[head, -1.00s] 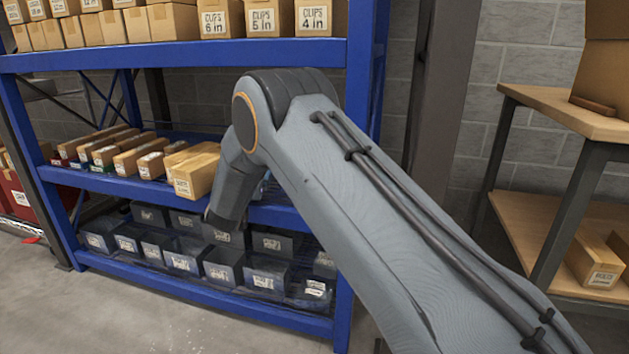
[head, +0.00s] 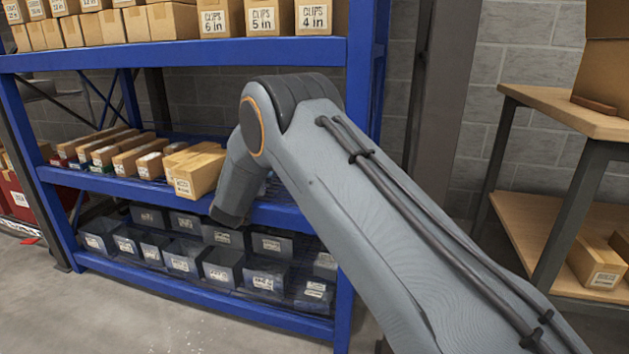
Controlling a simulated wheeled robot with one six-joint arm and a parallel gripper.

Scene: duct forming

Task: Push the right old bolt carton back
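A row of open-topped tan cartons (head: 128,160) with white labels sits on the blue middle shelf. The rightmost carton (head: 205,178) juts forward over the front beam, further out than its neighbours, and its white label faces out. Another carton lies close against its left side, partly overlapped. My grey arm comes in from the lower right and bends down just right of the rightmost carton. A gap to the carton is hard to judge. My gripper fingers do not show; they are hidden behind or beyond the arm's dark lower end.
The lower shelf holds several dark bins (head: 222,266). The upper shelf holds labelled clips boxes (head: 262,18). A blue upright (head: 345,300) stands at the right end of the rack. A wooden bench (head: 560,110) with boxes stands at the right.

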